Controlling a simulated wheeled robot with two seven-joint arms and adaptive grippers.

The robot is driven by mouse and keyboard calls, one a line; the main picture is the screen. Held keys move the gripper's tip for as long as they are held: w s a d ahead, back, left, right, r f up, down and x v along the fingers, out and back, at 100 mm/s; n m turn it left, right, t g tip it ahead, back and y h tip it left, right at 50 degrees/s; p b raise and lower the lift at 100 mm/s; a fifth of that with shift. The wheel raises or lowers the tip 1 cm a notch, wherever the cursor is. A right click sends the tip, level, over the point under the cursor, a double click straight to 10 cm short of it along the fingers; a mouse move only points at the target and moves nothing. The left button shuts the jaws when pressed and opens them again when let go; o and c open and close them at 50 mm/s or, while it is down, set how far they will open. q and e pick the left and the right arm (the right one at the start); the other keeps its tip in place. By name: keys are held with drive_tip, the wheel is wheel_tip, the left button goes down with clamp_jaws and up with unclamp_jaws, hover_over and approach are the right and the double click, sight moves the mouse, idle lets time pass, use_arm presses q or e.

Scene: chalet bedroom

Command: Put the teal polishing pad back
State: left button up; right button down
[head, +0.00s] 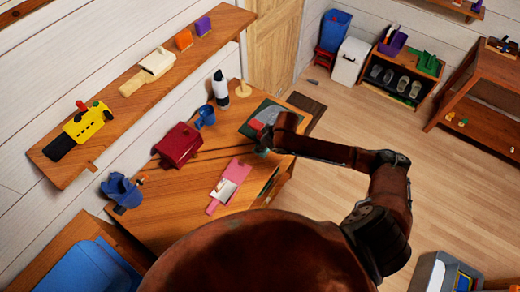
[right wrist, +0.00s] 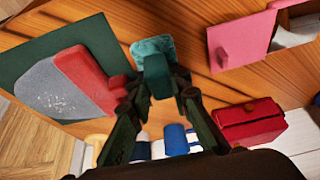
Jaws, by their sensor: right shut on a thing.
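The teal polishing pad (right wrist: 152,47) has a fuzzy lighter teal base and a smoother darker teal block, seen in the right wrist view. My right gripper (right wrist: 157,86) is shut on the darker block. In the head view the right gripper (head: 264,142) is over the right part of the wooden workbench (head: 160,222), beside a dark green mat (head: 249,129); the pad is mostly hidden there by the arm. A grey and red object lies on the mat, its grey face (right wrist: 55,90) clear in the wrist view. I cannot tell whether the pad touches the bench. My left gripper is out of view.
A wall shelf (head: 120,101) overhangs the left side. The floor at right is open.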

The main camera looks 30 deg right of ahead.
drive_tip(key=shift+w+f, duration=0.65)
drive_tip(key=shift+f, duration=1.7)
drive_tip(key=shift+f, duration=0.1)
drive_tip(key=c, duration=1.8)
unclamp_jaws()
drive_tip(key=v, duration=1.2)
drive_tip(key=shift+p, duration=0.4)
drive_tip(key=shift+w, duration=0.1)
